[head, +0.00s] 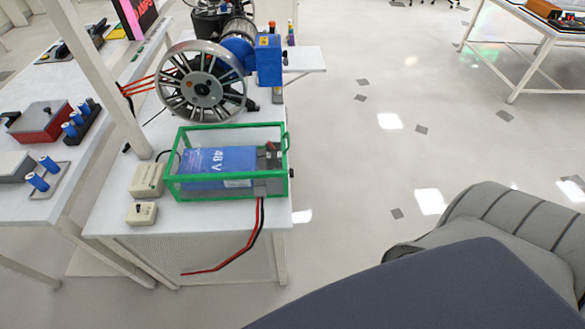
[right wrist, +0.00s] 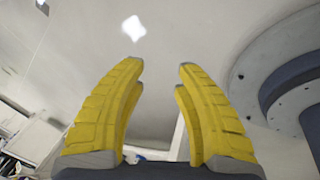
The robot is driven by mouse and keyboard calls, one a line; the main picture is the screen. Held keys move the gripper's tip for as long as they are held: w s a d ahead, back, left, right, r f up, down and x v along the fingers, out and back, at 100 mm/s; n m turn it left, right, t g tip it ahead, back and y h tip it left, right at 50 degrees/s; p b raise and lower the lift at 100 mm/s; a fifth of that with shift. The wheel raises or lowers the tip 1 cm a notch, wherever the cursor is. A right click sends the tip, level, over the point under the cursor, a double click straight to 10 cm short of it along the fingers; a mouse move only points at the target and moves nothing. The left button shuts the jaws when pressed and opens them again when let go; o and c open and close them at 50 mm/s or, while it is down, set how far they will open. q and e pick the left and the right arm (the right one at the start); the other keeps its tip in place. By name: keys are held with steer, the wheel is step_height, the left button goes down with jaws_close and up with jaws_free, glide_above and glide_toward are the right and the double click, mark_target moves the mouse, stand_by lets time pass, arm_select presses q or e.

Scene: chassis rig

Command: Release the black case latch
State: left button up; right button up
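A green-framed open case (head: 230,198) stands on the white bench in the head view. A blue block marked 48 V (head: 215,160) lies inside it, with a grey part at its right end. A small black piece (head: 291,173) sits on the case's right side; it may be the latch, but it is too small to tell its position. My right gripper (right wrist: 160,66) shows in the right wrist view, with its yellow fingers apart and nothing between them. It is not in the head view and is away from the case. My left gripper is in neither view.
A large spoked wheel (head: 202,85) with a blue housing (head: 268,60) stands behind the case. Two cream boxes (head: 147,179) (head: 141,213) sit to its left. Red and black cables (head: 236,254) hang off the bench front. A white post (head: 122,80) rises at the left.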

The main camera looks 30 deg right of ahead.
mark_target(291, 173)
steer(key=w+d+r+n+t, duration=0.2)
steer(key=w+d+r+t, duration=0.2)
steer(key=w+d+r, duration=0.6)
steer(key=w+d+r+n+t+y, duration=0.15)
steer(key=w+r+n+t, duration=0.35)
steer(key=w+r, duration=1.15)
steer(key=w+a+r+n+t+y, duration=0.1)
steer(key=w+a+r+n+y, duration=0.15)
steer(key=r, duration=0.45)
steer(key=w+a+r+n+t+y, duration=0.1)
steer(key=w+a+r+n+y, duration=0.15)
steer(key=r, duration=0.45)
steer(key=a+r+n+g+y, duration=0.1)
steer(key=a+r+n+y, duration=0.55)
steer(key=a+r, duration=0.5)
steer(key=x, duration=1.7)
steer(key=shift+s+a+f, duration=0.15)
steer(key=shift+a+f, duration=0.1)
jaws_close()
